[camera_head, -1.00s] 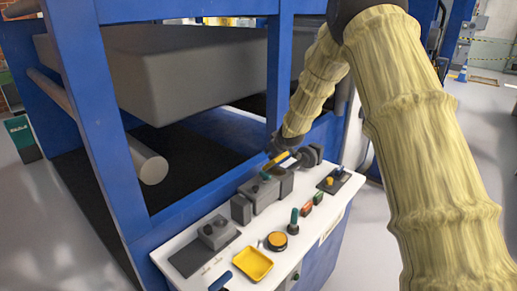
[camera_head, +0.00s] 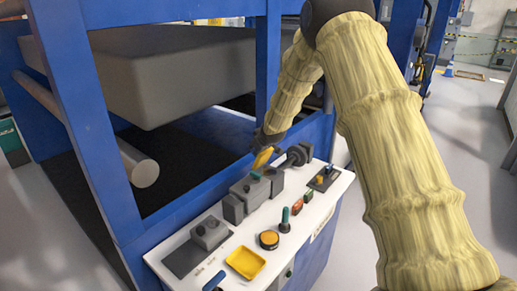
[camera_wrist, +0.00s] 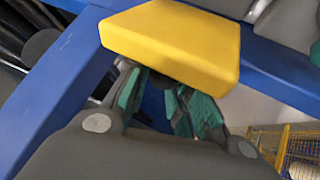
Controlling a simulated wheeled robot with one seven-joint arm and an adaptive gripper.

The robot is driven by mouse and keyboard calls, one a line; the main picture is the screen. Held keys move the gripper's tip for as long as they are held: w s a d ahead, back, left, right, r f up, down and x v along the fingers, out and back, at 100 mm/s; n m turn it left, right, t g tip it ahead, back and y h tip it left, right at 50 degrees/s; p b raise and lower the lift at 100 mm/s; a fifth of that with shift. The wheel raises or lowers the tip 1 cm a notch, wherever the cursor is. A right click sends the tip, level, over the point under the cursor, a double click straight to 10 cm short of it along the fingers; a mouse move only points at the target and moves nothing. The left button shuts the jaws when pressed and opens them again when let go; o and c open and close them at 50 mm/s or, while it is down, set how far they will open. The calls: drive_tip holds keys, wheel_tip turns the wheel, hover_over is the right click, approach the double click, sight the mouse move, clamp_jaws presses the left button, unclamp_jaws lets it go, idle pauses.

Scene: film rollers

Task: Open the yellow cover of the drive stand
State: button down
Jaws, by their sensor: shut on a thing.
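The yellow cover (camera_head: 263,157) is tilted up at the far side of the grey drive stand (camera_head: 251,193) on the white panel. My gripper (camera_head: 268,141) is at the cover, above and behind the stand. In the wrist view the cover (camera_wrist: 175,42) is a thick yellow slab across the fingertips. The teal-padded fingers of my gripper (camera_wrist: 168,88) are shut on its near edge. A small green part (camera_head: 255,176) shows on top of the stand. The hinge is too small to make out.
The white panel (camera_head: 225,262) also carries a grey box (camera_head: 209,232), a yellow tray (camera_head: 245,263), an orange round button (camera_head: 268,239), a green-topped lever (camera_head: 284,220) and a dark round fitting (camera_head: 297,156). Blue frame posts (camera_head: 78,110) and a large grey roller block (camera_head: 190,80) stand behind.

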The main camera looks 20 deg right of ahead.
drive_tip(key=shift+s+a+f, duration=0.2)
drive_tip(key=shift+a+f, duration=0.15)
drive_tip(key=shift+f, duration=0.3)
idle(0.9)
drive_tip(key=c, duration=1.4)
unclamp_jaws()
drive_tip(key=shift+o, duration=0.6)
drive_tip(key=shift+w+a, duration=0.1)
drive_tip(key=shift+a, duration=0.05)
drive_tip(key=shift+w+d+r, duration=0.1)
drive_tip(key=shift+d+r, duration=0.15)
drive_tip(key=shift+d, duration=0.15)
drive_tip(key=shift+s+r, duration=0.25)
drive_tip(key=shift+r, duration=0.1)
drive_tip(key=v, duration=1.1)
drive_tip(key=shift+c, duration=0.4)
